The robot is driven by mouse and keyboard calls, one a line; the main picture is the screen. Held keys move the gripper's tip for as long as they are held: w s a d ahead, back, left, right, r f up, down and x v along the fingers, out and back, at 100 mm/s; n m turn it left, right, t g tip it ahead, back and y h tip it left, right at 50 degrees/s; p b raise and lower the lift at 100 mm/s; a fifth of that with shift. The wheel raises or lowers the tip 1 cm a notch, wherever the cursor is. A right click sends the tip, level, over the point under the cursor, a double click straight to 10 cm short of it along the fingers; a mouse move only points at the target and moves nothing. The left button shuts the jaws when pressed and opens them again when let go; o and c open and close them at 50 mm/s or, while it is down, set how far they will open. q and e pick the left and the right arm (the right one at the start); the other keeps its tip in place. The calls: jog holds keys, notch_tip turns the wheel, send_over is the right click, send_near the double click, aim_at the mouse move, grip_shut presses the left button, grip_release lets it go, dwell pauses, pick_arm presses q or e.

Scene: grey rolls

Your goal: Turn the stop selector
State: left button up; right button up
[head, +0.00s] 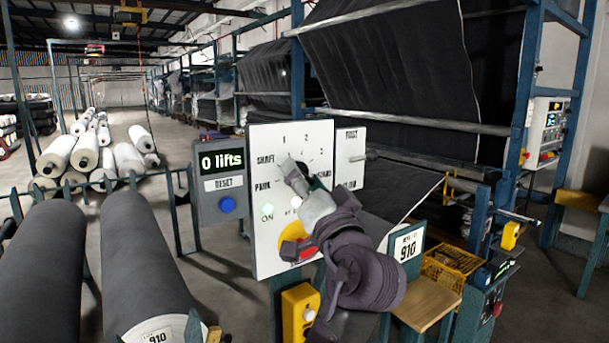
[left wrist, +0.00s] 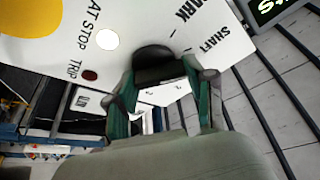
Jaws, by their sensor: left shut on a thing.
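The stop selector is a black round knob (left wrist: 155,58) on a white control panel (head: 265,142). The panel has printed marks around the knob, among them PARK, SHAFT, 1 and 2. My left gripper (head: 291,170) is at the knob in the head view and hides most of it. In the left wrist view the gripper (left wrist: 161,82) has its green fingers on both sides of the knob, shut on it. The mark the knob points to is hidden. My right gripper is in neither view.
A yellow disc with a red handle (head: 290,247) sits below the selector. A smaller switch plate (head: 350,143) stands at the right.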

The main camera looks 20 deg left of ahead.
pick_arm(q)
jog(key=m+h+p, duration=0.1)
jog(key=m+p, duration=0.2)
jog(key=p, duration=0.1)
jog(key=m+h+p, duration=0.1)
jog(key=m+p, duration=0.2)
jog(key=p, duration=0.1)
jog(key=r+m+h+p, duration=0.1)
jog(key=m+h+p, duration=0.1)
jog(key=m+p, duration=0.1)
jog(key=shift+m+g+p, duration=0.3)
jog(key=shift+m+p, duration=0.1)
jog(key=shift+m, duration=0.2)
jog(key=shift+w+d+f+m+g+h+p, duration=0.1)
jog(key=shift+m+g+h+p, duration=0.3)
jog(key=shift+m+p, duration=0.6)
jog(key=shift+f+m+g, duration=0.15)
jog(key=shift+m+g, duration=0.45)
jog(key=shift+m, duration=1.1)
jog(key=o, duration=1.2)
jog(key=shift+w, duration=0.1)
jog(key=shift+c, duration=0.2)
